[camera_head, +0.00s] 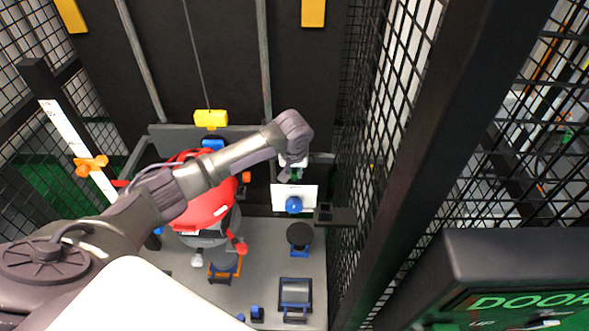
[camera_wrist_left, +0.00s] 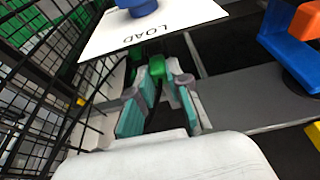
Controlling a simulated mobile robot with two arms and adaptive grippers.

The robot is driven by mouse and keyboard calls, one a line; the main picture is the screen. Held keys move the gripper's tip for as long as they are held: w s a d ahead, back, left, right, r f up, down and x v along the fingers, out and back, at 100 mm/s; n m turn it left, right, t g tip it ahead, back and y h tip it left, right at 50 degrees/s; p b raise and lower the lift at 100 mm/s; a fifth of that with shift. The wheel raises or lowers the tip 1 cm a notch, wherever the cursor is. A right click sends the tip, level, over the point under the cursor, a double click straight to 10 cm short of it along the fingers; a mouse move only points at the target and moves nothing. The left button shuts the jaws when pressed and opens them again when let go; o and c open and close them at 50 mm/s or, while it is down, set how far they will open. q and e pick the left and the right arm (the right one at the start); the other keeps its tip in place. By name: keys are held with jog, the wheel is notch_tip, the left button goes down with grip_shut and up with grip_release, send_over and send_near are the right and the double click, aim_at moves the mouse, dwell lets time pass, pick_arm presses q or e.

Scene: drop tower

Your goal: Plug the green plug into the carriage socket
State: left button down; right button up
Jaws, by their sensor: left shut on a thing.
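My left gripper (camera_head: 291,168) reaches in over the carriage, and its fingers also show in the left wrist view (camera_wrist_left: 159,78). It is shut on the green plug (camera_wrist_left: 156,66), a small green piece held between the fingertips. In the head view the plug is tiny, just above the white sign plate. The carriage (camera_head: 205,203) is largely red, and my left arm crosses in front of it. I cannot make out the carriage socket in either view. My right gripper is not in view.
A white plate marked LOAD (camera_wrist_left: 165,27) with a blue knob (camera_head: 294,205) stands close to the fingertips. Black mesh fencing (camera_head: 375,150) runs along the right. A yellow block (camera_head: 211,119) hangs on a cable behind my arm. A DOOR panel (camera_head: 530,300) is at bottom right.

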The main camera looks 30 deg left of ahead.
pick_arm(q)
jog(key=c, duration=1)
grip_release()
jog(key=v, duration=1.2)
jog(key=shift+s+f, duration=0.1)
